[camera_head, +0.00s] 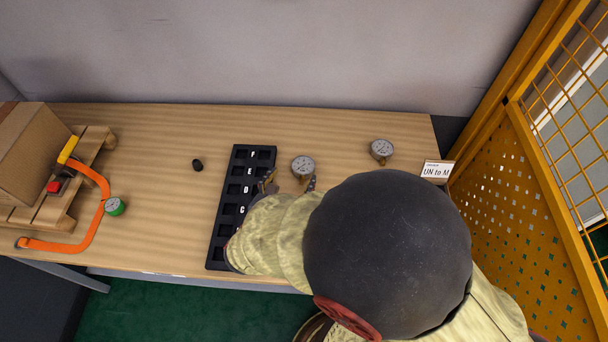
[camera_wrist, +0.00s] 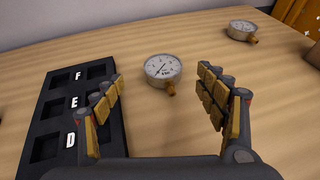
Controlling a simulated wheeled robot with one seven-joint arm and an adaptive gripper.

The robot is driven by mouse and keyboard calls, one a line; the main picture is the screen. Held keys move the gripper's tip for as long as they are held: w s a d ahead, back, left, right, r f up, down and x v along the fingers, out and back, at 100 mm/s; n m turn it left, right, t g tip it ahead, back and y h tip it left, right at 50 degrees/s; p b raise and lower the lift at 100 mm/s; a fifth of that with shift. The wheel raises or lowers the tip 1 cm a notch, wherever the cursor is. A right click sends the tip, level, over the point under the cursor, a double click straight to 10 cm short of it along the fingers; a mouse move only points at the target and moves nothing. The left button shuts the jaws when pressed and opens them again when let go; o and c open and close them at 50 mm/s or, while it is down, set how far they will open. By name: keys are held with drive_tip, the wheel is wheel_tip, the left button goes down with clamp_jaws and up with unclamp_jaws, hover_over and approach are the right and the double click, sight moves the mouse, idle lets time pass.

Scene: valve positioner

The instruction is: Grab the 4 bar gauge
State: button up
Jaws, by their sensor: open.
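A round gauge (camera_head: 303,166) with a white dial and a brass stem lies on the table just right of the black lettered tray (camera_head: 229,215). In the wrist view this gauge (camera_wrist: 163,70) lies ahead of and between my open fingers, apart from them. A second white-dial gauge (camera_head: 382,149) lies farther right; it also shows in the wrist view (camera_wrist: 241,31). A green-rimmed gauge (camera_head: 114,207) lies at the left. The dial markings are too small to read. My gripper (camera_head: 289,183) is open and empty; my arm hides part of it in the head view.
The tray shows letters F, E and D in the wrist view. A small black knob (camera_head: 197,164) lies left of it. A pallet (camera_head: 88,150) with a box and an orange strap stand at left. A "UN to M" sign (camera_head: 436,171) and yellow mesh fence (camera_head: 545,200) are at right.

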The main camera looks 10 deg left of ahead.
sight(303, 166)
drive_tip(key=shift+w+a+f, duration=0.1)
drive_tip(key=shift+w+f, duration=0.05)
drive_tip(key=shift+f, duration=0.1)
drive_tip(key=shift+b+x, duration=0.45)
drive_tip(key=shift+x, duration=0.45)
drive_tip(key=b+x, duration=0.1)
drive_tip(key=x, duration=0.1)
drive_tip(key=b+x, duration=0.1)
drive_tip(key=x, duration=0.1)
drive_tip(key=shift+d+f, duration=0.25)
drive_tip(key=shift+d, duration=0.2)
drive_tip(key=shift+w+d+f, duration=0.1)
drive_tip(key=shift+w+f, duration=0.05)
drive_tip(key=shift+w, duration=0.4)
drive_tip(key=shift+c, duration=1.3)
drive_tip(key=c, duration=1.1)
drive_tip(key=shift+c, duration=0.2)
